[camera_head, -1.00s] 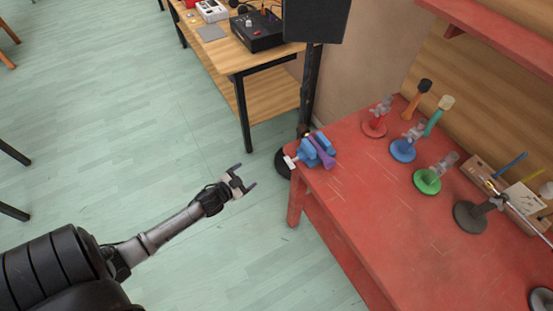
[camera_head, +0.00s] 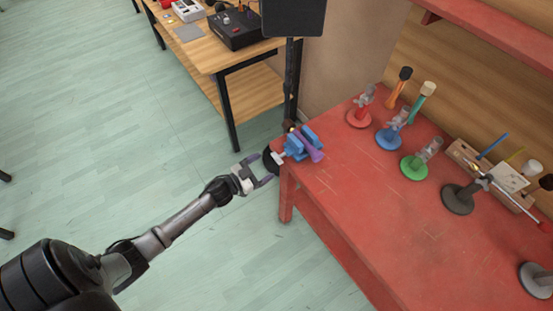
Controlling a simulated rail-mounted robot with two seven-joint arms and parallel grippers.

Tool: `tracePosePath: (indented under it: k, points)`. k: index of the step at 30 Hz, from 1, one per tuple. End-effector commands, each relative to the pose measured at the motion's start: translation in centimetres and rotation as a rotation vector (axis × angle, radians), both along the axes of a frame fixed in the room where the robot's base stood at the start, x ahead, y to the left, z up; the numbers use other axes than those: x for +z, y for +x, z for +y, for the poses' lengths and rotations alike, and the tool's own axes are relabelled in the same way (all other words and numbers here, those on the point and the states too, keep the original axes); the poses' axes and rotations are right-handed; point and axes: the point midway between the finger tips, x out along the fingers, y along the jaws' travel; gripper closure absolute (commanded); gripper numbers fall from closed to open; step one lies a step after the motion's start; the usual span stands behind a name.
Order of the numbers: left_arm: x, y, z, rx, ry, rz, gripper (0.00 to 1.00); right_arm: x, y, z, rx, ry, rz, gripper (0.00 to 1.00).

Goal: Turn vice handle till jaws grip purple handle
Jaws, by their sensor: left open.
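A blue vice (camera_head: 295,149) sits at the near left corner of the red workbench (camera_head: 345,195). The purple handle (camera_head: 311,149) lies between its jaws and sticks out to the right; I cannot tell how tightly it sits. The pale vice handle (camera_head: 277,158) is on the vice's left side, at the bench edge. My left gripper (camera_head: 265,171) is open and empty, just left of the vice handle, with its fingertips pointing towards it. A small gap seems to remain between them. My right gripper is not in view.
Red (camera_head: 359,118), blue (camera_head: 389,138), green (camera_head: 414,167) and dark grey (camera_head: 458,198) stands line the bench. A wooden table (camera_head: 215,55) with devices and a black panel (camera_head: 305,17) are behind. The front of the bench is clear.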

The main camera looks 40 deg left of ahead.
Motion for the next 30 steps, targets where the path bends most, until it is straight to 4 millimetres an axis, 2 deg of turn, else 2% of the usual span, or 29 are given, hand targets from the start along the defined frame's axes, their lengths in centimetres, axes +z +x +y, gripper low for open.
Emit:
tracePosePath:
  k: [1,6,12,26,30]
  points:
    - [0.0,1.0,-0.2,0.001,-0.001,-0.001,0.19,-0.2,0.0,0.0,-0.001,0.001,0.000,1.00]
    - [0.0,3.5,-0.9,0.000,-0.001,-0.002,0.19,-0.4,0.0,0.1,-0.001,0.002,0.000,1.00]
    - [-0.1,5.3,-1.3,0.001,-0.001,0.001,0.19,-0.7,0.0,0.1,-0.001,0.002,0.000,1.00]
    - [0.0,6.0,-1.5,0.000,-0.001,0.001,0.19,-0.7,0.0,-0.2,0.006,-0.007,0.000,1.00]
    - [0.0,6.0,-1.5,0.000,-0.001,0.001,0.31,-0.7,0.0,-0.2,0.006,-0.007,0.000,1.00]
